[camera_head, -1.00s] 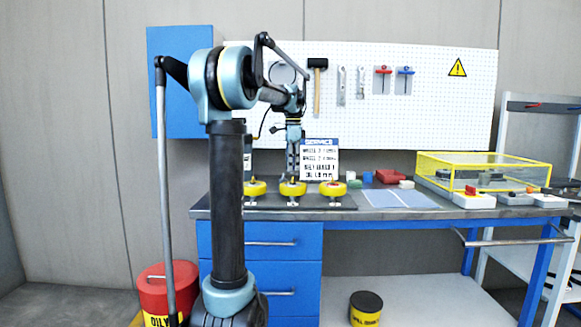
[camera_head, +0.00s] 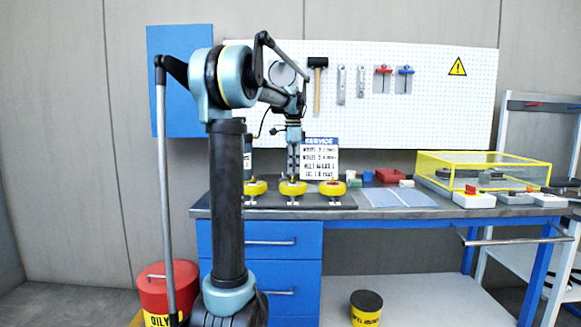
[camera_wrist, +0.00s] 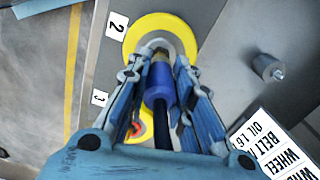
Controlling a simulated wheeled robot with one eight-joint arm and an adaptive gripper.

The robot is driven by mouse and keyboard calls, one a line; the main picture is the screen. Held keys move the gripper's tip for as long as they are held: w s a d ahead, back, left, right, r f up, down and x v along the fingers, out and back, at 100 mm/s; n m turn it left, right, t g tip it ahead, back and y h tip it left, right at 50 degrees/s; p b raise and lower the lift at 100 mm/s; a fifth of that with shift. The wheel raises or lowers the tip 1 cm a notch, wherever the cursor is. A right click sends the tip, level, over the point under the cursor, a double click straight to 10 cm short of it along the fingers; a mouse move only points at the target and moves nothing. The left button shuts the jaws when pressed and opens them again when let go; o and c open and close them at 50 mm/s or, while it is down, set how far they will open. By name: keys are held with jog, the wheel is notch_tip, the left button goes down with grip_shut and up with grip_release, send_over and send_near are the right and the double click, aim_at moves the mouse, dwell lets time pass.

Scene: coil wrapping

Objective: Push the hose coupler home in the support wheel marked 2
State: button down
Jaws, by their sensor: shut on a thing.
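The support wheel marked 2 (camera_wrist: 183,31) is a yellow ring with a pale hub, beside a white "2" label (camera_wrist: 117,25) in the wrist view. In the head view, the middle yellow wheel (camera_head: 292,188) stands below my gripper. The blue hose coupler (camera_wrist: 160,85) has a brass-coloured end pointing at the wheel's hub, and a black hose (camera_wrist: 164,132) trails from its back. My gripper (camera_wrist: 159,47) is shut on the coupler over the wheel; it also shows in the head view (camera_head: 293,174). The fingers partly hide the hub, so I cannot tell how deep the coupler sits.
Another yellow wheel with a red centre (camera_wrist: 136,130) shows partly behind my fingers. A metal peg (camera_wrist: 267,67) and a printed service sign (camera_wrist: 265,135) stand to the right. Yellow wheels flank the middle one on left (camera_head: 254,188) and right (camera_head: 333,188).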

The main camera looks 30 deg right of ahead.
jog(key=shift+f, duration=0.85)
jog(key=c, duration=1.3)
grip_release()
notch_tip(320, 180, up, 12)
jog(key=shift+w+f, duration=0.1)
